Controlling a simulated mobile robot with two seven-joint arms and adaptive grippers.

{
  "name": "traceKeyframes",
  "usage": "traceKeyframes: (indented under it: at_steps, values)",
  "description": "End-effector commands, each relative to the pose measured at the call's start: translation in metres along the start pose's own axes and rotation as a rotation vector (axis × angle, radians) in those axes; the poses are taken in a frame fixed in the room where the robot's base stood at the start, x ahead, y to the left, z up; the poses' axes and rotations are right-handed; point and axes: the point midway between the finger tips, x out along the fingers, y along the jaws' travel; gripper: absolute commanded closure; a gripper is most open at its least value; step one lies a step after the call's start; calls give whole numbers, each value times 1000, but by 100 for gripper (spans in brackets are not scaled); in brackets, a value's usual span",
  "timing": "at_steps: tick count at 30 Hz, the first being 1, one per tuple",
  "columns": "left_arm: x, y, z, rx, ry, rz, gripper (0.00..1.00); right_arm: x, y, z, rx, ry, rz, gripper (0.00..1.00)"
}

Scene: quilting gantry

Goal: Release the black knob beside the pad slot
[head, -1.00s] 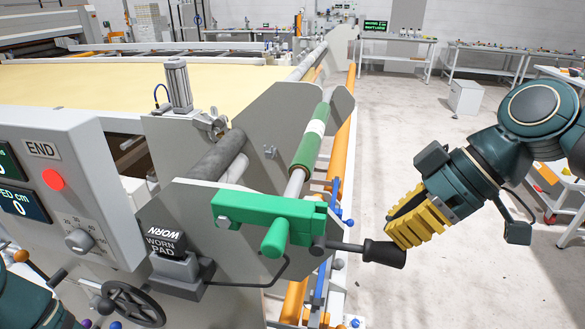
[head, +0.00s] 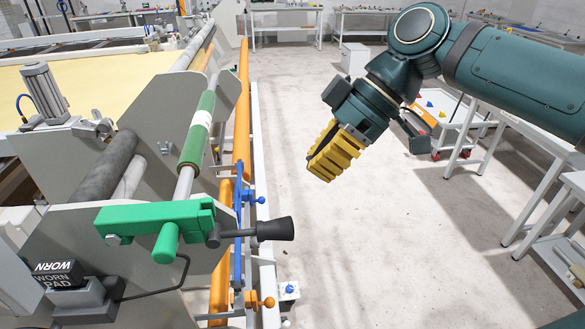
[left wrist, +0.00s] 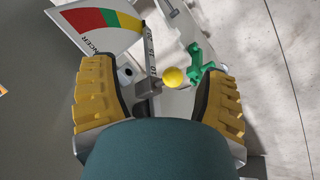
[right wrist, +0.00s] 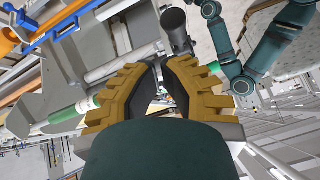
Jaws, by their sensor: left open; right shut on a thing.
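The black handle knob (head: 275,229) sticks out to the right of the green clamp (head: 160,220), and nothing grips it. A dark block marked WORN (head: 55,268) sits in a pad holder (head: 85,300) at the lower left. A dark rounded part (head: 116,287) is beside that holder. My right gripper (head: 318,172) is up and right of the handle knob, apart from it.
The left wrist view shows a coloured dial plate (left wrist: 105,22), a yellow ball (left wrist: 174,77) and a green part (left wrist: 203,62) ahead of the fingers. A blue-handled valve (head: 255,199) and orange rail (head: 242,110) stand behind the handle. The floor (head: 400,230) to the right is clear.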

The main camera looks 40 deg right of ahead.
Motion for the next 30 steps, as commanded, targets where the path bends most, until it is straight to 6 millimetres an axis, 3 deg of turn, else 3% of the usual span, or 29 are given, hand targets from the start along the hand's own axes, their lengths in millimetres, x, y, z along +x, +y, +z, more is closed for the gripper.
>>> traceKeyframes:
  at_steps: [3,9,30]
  values:
    - [-3,1,0,0,-2,0,26,-18,3,11,2,3,1,100]
    - [-5,2,1,0,-3,0,26,-32,6,22,0,1,0,100]
    - [-5,2,1,0,-3,0,26,-34,6,24,0,0,0,100]
